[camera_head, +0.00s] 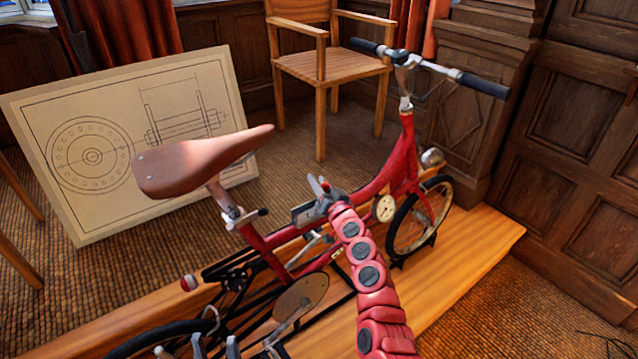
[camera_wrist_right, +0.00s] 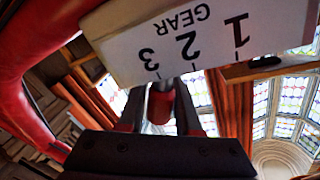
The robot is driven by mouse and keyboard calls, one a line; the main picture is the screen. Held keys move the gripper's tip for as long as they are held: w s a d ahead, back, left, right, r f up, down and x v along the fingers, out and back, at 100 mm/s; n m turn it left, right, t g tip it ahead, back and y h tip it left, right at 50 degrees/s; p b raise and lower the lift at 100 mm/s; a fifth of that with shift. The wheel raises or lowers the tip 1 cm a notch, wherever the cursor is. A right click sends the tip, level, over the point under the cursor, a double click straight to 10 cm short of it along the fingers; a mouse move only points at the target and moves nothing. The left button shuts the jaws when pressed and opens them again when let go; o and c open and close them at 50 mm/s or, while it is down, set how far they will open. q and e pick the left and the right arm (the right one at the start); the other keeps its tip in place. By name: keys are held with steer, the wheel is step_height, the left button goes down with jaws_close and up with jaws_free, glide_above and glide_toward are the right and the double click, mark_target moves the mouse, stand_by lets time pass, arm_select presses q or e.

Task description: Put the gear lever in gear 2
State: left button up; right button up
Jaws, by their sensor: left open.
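A red bicycle (camera_head: 375,185) stands on a wooden plinth, with a small gear box (camera_head: 305,213) on its frame. In the right wrist view the white gear plate (camera_wrist_right: 200,40) appears upside down, marked 1, 2, 3 and GEAR. A red knob (camera_wrist_right: 160,103) on a grey stem, apparently the gear lever, shows below the plate near the 3 mark. My right gripper (camera_wrist_right: 160,98) has one finger on each side of the knob; whether they touch it is unclear. In the head view my right gripper (camera_head: 323,198) is at the gear box. My left gripper (camera_head: 215,346) is open at the bottom edge.
The saddle (camera_head: 200,162) and chain guard (camera_head: 300,298) are close to my grippers. A drafting board (camera_head: 90,115) leans behind the bicycle, and a wooden chair (camera_head: 325,68) stands at the back. The plinth (camera_head: 480,250) is bare at its right end.

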jaws_close()
stand_by(1.1)
